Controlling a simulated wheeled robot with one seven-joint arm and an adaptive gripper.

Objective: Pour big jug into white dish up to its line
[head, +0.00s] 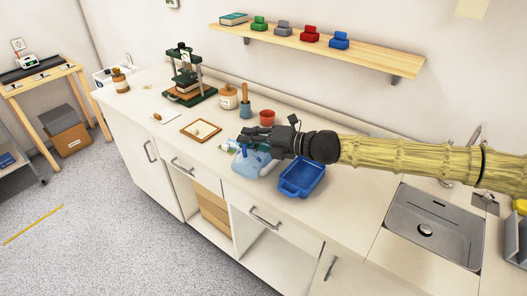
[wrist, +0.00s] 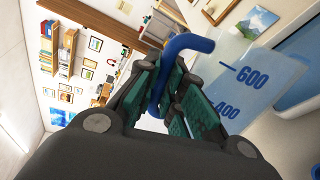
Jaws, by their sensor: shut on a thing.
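The big jug (head: 250,164) is pale blue and see-through, over the front part of the counter in the head view. In the wrist view its wall (wrist: 238,98) shows blue marks reading 600 and 400. My gripper (head: 258,138) is shut on the jug's blue handle (wrist: 184,44), and its fingers also show in the wrist view (wrist: 170,100). I cannot tell from these frames how far the jug is tilted or whether it touches the counter. The liquid level is not clear. I cannot make out the white dish for sure; my gripper and the jug may hide it.
A blue tray (head: 302,180) lies right of the jug. A wooden frame (head: 201,130) lies left of it. A red pot (head: 266,117), a labelled jar (head: 228,97) and a green press (head: 187,78) stand behind. A sink (head: 436,225) is at the right.

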